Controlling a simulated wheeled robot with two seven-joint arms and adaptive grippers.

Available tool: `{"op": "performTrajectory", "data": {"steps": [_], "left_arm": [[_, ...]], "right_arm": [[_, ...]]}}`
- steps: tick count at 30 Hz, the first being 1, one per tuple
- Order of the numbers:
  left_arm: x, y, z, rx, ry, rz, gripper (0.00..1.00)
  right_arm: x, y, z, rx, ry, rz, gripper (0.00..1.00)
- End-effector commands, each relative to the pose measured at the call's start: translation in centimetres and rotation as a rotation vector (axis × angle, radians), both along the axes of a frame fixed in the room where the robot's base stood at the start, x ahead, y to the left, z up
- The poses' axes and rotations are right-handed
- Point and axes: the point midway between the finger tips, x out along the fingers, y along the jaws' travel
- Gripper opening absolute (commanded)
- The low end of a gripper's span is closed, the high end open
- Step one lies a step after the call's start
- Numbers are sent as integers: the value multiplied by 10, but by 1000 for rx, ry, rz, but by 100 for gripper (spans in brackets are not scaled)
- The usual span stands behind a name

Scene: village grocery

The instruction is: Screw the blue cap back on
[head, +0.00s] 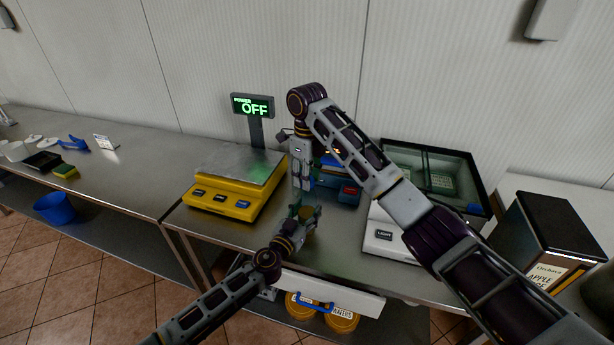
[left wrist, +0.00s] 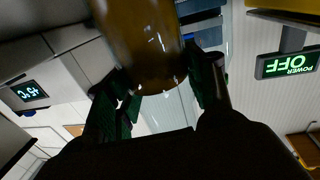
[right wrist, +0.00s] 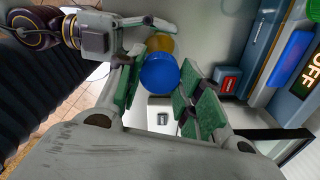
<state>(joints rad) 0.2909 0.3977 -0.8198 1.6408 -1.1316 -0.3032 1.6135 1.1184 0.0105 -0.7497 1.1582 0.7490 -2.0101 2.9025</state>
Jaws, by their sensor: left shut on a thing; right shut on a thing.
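An amber jar (head: 309,219) is held above the counter's front part by my left gripper (head: 300,212). The left wrist view shows the brown, glossy jar (left wrist: 150,45) between the two green-padded fingers. My right gripper (head: 303,186) comes from above, pointing down, just over the left gripper. In the right wrist view the round blue cap (right wrist: 159,73) sits between the right gripper's fingers (right wrist: 158,88), which are shut on it. The jar's amber body (right wrist: 160,43) shows right behind the cap, in line with it. I cannot tell whether the cap is threaded on or only touching.
A yellow scale (head: 235,187) with a POWER OFF display (head: 252,106) stands left of my grippers. A blue device (head: 338,182) stands close behind them. A white scale (head: 390,238) and a glass-sided case (head: 440,175) are to the right. Wafer jars (head: 340,319) stand below the counter.

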Motion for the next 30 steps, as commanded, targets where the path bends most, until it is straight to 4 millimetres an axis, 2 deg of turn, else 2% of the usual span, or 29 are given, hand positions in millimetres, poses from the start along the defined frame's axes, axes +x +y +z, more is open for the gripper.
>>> {"op": "performTrajectory", "data": {"steps": [8,9,14,23,30], "left_arm": [[-1,-1,-1,1,2,-3,0],[-1,-1,-1,1,2,-3,0],[-1,-1,-1,1,2,-3,0],[-1,-1,-1,1,2,-1,0],[0,0,-1,1,2,-1,0]], "right_arm": [[1,0,0,1,-3,-5,30],[1,0,0,1,-3,-5,39],[1,0,0,1,-2,-4,58],[0,0,0,0,-1,-3,58],[1,-1,14,-1,-4,-3,58]]}}
